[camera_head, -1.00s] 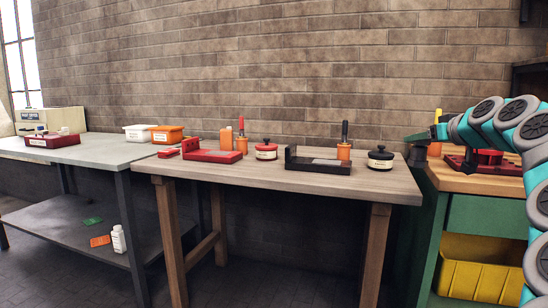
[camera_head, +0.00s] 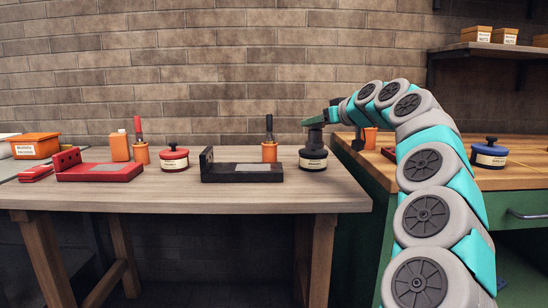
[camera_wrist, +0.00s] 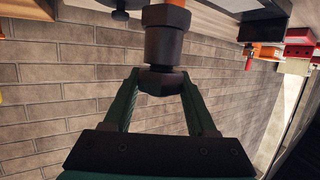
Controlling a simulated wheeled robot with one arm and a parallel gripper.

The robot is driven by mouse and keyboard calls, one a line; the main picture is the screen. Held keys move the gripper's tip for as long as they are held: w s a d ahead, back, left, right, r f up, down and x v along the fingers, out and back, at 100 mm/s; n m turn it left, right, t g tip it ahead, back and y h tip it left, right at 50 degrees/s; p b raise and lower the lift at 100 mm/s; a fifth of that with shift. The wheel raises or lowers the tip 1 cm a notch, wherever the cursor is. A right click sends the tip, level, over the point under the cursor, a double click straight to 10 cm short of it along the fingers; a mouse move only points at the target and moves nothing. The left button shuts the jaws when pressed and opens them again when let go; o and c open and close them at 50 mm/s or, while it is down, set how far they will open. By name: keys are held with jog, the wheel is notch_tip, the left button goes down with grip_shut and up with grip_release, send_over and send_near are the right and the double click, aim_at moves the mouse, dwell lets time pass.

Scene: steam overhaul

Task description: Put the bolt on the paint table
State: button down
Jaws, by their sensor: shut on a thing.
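My gripper (camera_head: 318,118) is shut on a dark bolt (camera_wrist: 163,42).
A black tray-like fixture (camera_head: 235,173) and a red one (camera_head: 100,172) stand on this table. Bare wood lies along its front. A green bench (camera_head: 430,211) with a blue-lidded pot (camera_head: 490,155) stands to the right. An orange bin (camera_head: 35,147) is at far left.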

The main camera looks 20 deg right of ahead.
jog(key=shift+f, duration=4.85)
jog(key=shift+f+b, duration=0.15)
jog(key=shift+b, duration=0.15)
jog(key=shift+c, duration=1)
grip_release()
jog(key=shift+f, duration=0.1)
jog(key=shift+r, duration=0.25)
jog(key=v, duration=1.2)
jog(key=shift+b, duration=0.45)
jog(key=shift+f, duration=0.15)
